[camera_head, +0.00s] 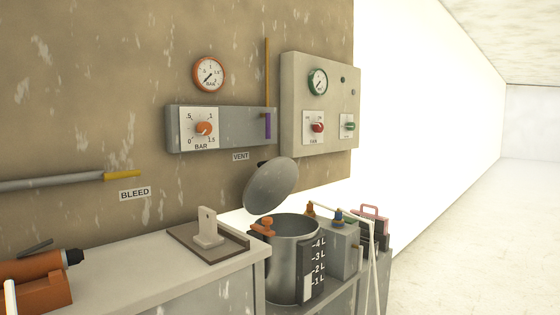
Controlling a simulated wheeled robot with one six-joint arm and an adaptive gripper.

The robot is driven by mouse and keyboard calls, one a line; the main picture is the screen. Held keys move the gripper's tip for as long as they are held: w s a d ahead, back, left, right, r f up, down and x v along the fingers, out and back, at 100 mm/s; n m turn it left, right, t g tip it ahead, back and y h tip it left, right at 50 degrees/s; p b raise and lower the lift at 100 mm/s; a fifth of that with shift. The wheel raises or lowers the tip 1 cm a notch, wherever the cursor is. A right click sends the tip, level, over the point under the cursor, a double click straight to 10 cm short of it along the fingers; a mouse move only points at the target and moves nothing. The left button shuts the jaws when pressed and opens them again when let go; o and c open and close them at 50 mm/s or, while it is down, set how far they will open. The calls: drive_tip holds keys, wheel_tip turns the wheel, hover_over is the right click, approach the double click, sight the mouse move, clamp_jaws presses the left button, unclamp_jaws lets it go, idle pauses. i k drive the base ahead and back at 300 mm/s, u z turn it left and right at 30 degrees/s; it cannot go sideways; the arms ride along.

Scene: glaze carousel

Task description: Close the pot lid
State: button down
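The pot (283,268) is a grey metal cylinder with a dark scale strip marked in litres on its front. Its top is open and part of the inner wall shows. The round grey pot lid (271,187) stands raised and steeply tilted above the pot's back left rim. A dark knob (262,163) shows at the lid's upper left edge. An orange part (263,227) sits at the pot's left rim. How the lid joins the pot is not clear. My gripper is not in view.
A counter (150,270) left of the pot bears a tray with a pale upright block (208,228). An orange tool (38,278) lies at lower left. A grey box (343,248) with hoses stands right of the pot. Gauge panels (320,104) hang behind. Open floor lies right.

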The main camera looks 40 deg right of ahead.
sight(274, 180)
drive_tip(key=u, duration=0.05)
drive_tip(key=k, duration=0.2)
drive_tip(key=z, duration=1)
